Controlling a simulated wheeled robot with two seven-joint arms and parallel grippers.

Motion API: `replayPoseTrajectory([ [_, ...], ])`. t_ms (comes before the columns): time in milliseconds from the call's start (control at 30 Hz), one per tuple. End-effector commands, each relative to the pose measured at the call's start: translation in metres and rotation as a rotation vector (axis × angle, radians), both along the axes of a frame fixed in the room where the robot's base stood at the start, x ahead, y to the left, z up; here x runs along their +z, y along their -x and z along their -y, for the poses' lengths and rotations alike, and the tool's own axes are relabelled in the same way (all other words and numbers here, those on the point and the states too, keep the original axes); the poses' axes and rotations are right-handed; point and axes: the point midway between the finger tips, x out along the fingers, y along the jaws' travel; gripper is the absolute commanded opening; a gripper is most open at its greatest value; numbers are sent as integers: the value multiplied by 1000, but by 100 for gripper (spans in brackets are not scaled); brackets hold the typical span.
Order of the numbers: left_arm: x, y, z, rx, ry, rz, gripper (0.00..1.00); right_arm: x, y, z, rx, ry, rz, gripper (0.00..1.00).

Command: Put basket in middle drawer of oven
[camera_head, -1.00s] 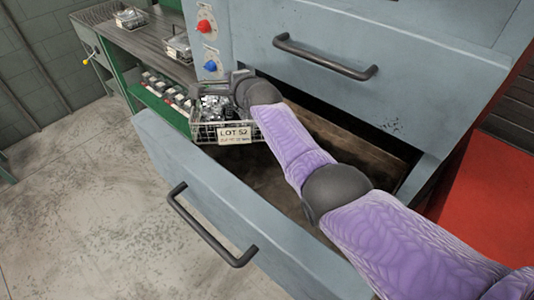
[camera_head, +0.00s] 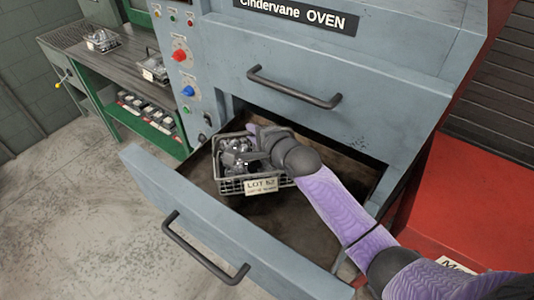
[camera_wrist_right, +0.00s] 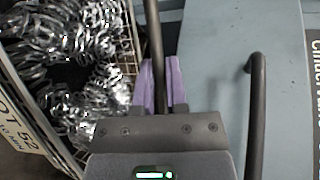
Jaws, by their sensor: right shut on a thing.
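The wire basket (camera_head: 229,186) labelled LOT 52 is full of shiny metal springs. It is over the left part of the open oven drawer (camera_head: 195,215); I cannot tell whether it touches the drawer floor. My right gripper (camera_head: 254,140) is shut on the basket, at its dark handle bar. In the right wrist view the purple fingers (camera_wrist_right: 160,88) close around that bar, with the springs (camera_wrist_right: 85,65) to the left. The oven (camera_head: 330,55) has a closed drawer above the open one. My left gripper is not in view.
A green workbench (camera_head: 120,65) at the left holds more wire baskets, one (camera_head: 102,40) at its far end. The open drawer's front panel with its handle (camera_head: 200,250) juts over the floor. A red surface (camera_head: 465,195) lies to the right.

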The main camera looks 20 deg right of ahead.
Motion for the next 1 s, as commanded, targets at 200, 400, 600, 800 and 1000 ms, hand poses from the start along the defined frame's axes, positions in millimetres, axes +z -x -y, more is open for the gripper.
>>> replayPoseTrajectory([
  [200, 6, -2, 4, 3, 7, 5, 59, 2, 17, 14, -1, 1, 5, 0],
  [400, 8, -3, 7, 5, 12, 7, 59, 0, 28, 22, 2, -1, 4, 0],
  [600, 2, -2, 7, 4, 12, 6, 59, -16, 27, 21, 1, -1, 5, 0],
  [800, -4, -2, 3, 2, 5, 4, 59, -31, 27, 21, 0, 0, 4, 0],
  [1000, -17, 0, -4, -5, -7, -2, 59, -66, 27, 21, 0, 0, 3, 0],
])
